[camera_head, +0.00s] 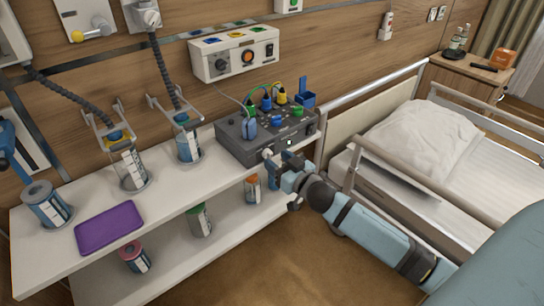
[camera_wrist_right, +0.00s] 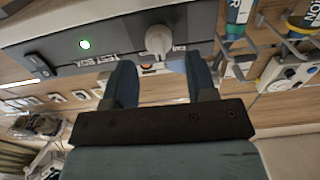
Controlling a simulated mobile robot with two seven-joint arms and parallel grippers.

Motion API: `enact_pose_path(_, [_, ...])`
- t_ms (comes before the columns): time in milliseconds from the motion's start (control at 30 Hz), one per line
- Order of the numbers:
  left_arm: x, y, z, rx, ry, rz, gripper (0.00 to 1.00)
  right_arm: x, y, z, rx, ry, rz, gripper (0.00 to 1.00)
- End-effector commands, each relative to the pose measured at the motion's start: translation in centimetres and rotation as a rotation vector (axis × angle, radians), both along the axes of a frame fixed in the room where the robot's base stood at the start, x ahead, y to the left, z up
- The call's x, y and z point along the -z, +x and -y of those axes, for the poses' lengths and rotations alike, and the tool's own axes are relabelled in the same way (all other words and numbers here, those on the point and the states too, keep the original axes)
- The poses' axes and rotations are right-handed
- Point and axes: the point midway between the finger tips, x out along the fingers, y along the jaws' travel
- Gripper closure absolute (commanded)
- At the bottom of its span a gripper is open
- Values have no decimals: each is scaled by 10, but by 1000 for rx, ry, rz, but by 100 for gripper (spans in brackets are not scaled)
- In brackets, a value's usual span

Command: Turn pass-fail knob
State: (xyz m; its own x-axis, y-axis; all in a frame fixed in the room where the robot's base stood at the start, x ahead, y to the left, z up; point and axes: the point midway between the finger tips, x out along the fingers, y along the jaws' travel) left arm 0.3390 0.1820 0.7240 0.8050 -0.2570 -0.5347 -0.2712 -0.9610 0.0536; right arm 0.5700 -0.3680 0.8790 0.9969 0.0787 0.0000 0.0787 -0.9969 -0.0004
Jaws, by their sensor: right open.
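The grey tester box (camera_head: 240,141) stands at the right end of the white shelf. A pale knob (camera_head: 267,154) is on its front face. In the right wrist view, the knob (camera_wrist_right: 158,40) shows large, close to a lit green lamp (camera_wrist_right: 85,44). My right gripper (camera_head: 279,170) is in front of the box, close to the knob. In the wrist view its two blue fingers (camera_wrist_right: 159,62) are open and empty, with the knob just beyond the gap between the tips. Contact does not show. The knob's markings are too small to read surely. My left gripper is not in view.
Plugs and cables (camera_head: 266,102) stand on top of the box. A white wall unit (camera_head: 234,56) hangs above. Canisters (camera_head: 189,146) and a purple tray (camera_head: 109,228) are on the shelf to the left. A bed rail (camera_head: 400,172) is close to the right of my arm.

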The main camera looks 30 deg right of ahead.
Motion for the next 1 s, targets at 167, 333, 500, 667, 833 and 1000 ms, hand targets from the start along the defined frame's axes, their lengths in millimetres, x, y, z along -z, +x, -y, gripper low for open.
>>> enact_pose_path(167, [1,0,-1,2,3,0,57,0,22,-2,0,-1,0,48])
enact_pose_path(333, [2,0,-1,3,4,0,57,0,30,-2,1,0,-1,48])
enact_pose_path(500, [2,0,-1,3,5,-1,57,0,30,-2,0,0,-1,48])
enact_pose_path(667, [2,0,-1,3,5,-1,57,0,30,-2,0,0,-1,65])
enact_pose_path(833, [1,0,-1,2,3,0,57,0,30,-2,0,0,-1,93])
enact_pose_path(1000, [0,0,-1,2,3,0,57,0,30,-2,0,-9,0,93])
